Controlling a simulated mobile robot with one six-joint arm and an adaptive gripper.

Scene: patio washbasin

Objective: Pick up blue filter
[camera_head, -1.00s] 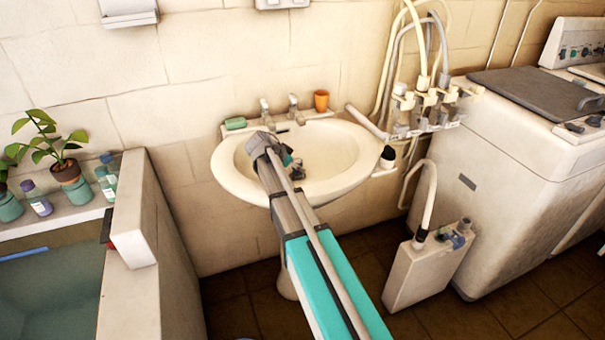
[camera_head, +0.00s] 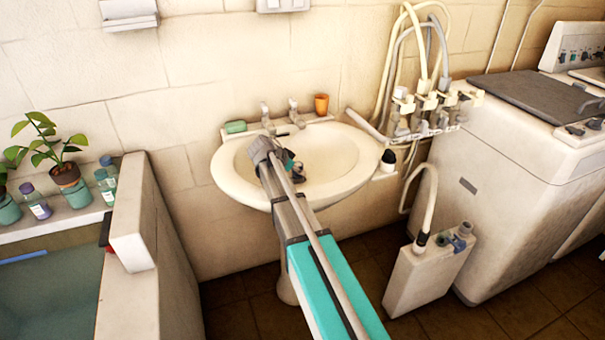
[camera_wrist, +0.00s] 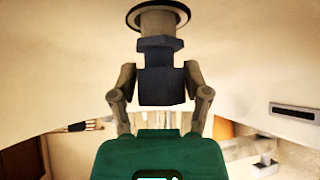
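The blue filter (camera_wrist: 162,82) is in the middle of the wrist view, a dark blue angular block. A paler round piece with a black ring (camera_wrist: 158,14) shows beyond it against the white basin. The fingers of my gripper (camera_wrist: 161,76) stand on both sides of the filter, their tips close against it. I cannot tell whether they press on it. In the head view my gripper (camera_head: 284,160) reaches down into the washbasin (camera_head: 340,165) and hides part of what is in it.
Taps (camera_head: 293,112), a green soap (camera_head: 236,127) and an orange cup (camera_head: 321,104) stand along the basin's back edge. Hoses and valves (camera_head: 425,105) hang to the right, beside a washing machine (camera_head: 490,190). A tub wall (camera_head: 140,215) stands at the left.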

